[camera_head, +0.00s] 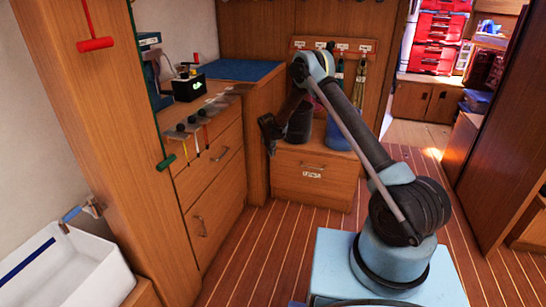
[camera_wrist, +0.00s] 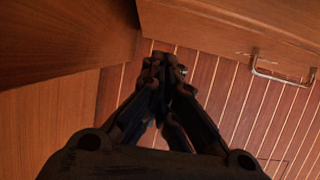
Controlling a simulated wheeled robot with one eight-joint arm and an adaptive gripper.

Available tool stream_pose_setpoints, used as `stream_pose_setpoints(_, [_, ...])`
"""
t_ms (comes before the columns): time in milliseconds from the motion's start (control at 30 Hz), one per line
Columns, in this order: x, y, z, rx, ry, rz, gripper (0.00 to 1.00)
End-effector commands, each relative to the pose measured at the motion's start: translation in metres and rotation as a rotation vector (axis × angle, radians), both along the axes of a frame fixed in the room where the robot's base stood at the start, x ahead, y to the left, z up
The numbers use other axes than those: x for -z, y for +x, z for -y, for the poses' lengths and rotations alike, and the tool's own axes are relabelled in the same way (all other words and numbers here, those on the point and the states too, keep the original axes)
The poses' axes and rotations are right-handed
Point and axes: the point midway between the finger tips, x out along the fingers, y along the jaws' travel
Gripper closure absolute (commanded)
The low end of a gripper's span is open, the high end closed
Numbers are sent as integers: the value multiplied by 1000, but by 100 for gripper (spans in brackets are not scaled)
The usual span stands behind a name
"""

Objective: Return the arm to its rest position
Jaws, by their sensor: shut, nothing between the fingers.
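My arm rises from its light blue base, reaches up and left, and bends down at the elbow. My gripper (camera_head: 269,147) hangs at the arm's end in the head view, in front of the wooden cabinets and clear of them. In the wrist view my gripper (camera_wrist: 164,66) is shut, with its fingertips together and nothing between them. Below it show the striped plank floor (camera_wrist: 215,85) and wooden cabinet faces.
A drawer cabinet (camera_head: 216,165) with small hanging items stands left of my gripper. A low wooden drawer box (camera_head: 312,185) stands behind it. A white basin (camera_head: 65,270) is at the lower left. The plank floor (camera_head: 262,255) between is clear.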

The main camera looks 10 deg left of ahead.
Motion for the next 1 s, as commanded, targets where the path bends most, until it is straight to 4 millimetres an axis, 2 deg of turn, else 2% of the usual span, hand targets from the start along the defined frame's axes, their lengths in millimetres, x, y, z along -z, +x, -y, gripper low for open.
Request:
stream_pose_setpoints(100, [-20, -9, -2, -2, 0, 0, 100])
stream_pose_setpoints(300, [-46, -20, -4, -3, 0, 0, 100])
stream_pose_setpoints(633, [-70, -28, -2, 9, 5, -2, 100])
stream_pose_setpoints(767, [-93, -28, 15, 78, 28, -5, 100])
stream_pose_setpoints(1000, [-162, -35, 71, 305, 105, -15, 100])
